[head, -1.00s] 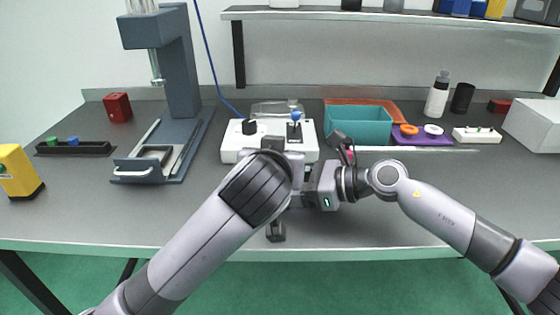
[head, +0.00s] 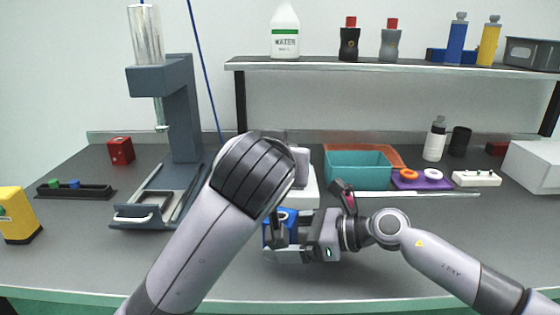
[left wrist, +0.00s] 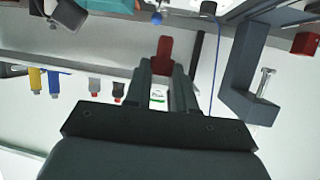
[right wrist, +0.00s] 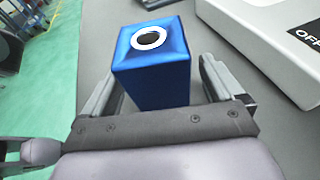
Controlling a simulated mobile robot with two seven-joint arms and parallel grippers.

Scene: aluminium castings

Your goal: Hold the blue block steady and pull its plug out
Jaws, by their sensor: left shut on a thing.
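The blue block (right wrist: 152,70) stands upright between the fingers of my right gripper (right wrist: 158,77). A white ring surrounds a dark, empty-looking hole in its top. A gap shows between the block and the right-hand finger, so the gripper appears open around it. In the head view the blue block (head: 288,215) is partly covered by my right gripper (head: 283,240). My left gripper (left wrist: 163,72) is shut on the red plug (left wrist: 165,52), which sticks out beyond its fingertips, away from the block. In the head view my left arm hides the left fingertips and plug.
A white control box (head: 308,190) stands just behind the block. A teal bin (head: 358,172) and a purple tray (head: 420,181) lie farther right. A grey press (head: 183,110) stands at left. Bottles stand on the shelf (head: 400,67). The front right bench is clear.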

